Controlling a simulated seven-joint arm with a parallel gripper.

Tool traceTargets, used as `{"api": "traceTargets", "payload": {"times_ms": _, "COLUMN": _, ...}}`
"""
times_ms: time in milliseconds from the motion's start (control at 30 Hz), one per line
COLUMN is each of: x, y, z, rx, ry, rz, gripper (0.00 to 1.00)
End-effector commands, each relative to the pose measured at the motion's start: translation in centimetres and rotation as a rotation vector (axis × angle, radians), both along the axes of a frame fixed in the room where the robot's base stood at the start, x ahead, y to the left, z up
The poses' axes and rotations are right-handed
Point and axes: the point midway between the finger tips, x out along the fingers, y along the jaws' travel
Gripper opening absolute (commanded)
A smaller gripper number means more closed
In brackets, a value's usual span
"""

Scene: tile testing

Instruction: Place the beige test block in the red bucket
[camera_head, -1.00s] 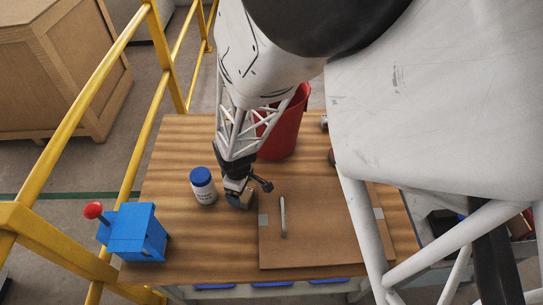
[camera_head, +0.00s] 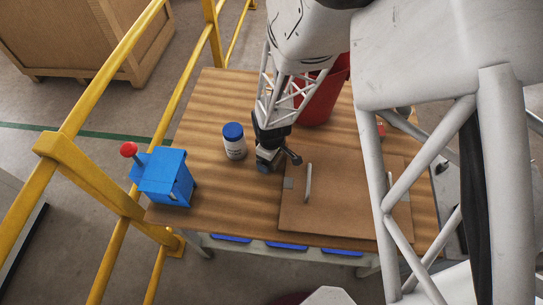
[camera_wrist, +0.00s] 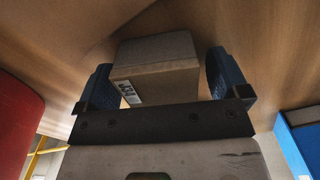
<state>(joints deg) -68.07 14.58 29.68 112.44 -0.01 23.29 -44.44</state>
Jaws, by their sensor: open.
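The beige test block (camera_wrist: 155,65), with a printed white label, sits between the two blue-padded fingers of my gripper (camera_wrist: 160,80) in the wrist view. The fingers are open, with a narrow gap visible on each side of the block. In the head view my gripper (camera_head: 277,160) is low at the wooden table, just right of the jar; the block is hard to make out there. The red bucket (camera_head: 322,104) stands behind my arm at the table's back, partly hidden by it. Its red wall also shows at the wrist view's left edge (camera_wrist: 18,120).
A white jar with a blue lid (camera_head: 235,148) stands close left of my gripper. A brown board with a handle (camera_head: 335,215) lies to the right. A blue box with a red knob (camera_head: 165,178) is at the table's left corner, near a yellow railing (camera_head: 92,178).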

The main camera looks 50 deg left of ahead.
Motion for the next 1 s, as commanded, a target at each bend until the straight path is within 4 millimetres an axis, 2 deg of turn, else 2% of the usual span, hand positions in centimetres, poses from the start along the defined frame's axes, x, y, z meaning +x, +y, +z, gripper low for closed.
{"api": "traceTargets", "payload": {"times_ms": 300, "x": -0.01, "y": -0.01, "z": 0.01, "rx": 0.0, "ry": 0.0, "rz": 0.0, "gripper": 0.92}}
{"api": "traceTargets", "payload": {"times_ms": 767, "x": 0.01, "y": 0.01, "z": 0.05, "rx": 0.0, "ry": 0.0, "rz": 0.0, "gripper": 0.23}}
{"api": "traceTargets", "payload": {"times_ms": 1000, "x": 0.01, "y": 0.03, "z": 0.13, "rx": 0.0, "ry": 0.0, "rz": 0.0, "gripper": 0.23}}
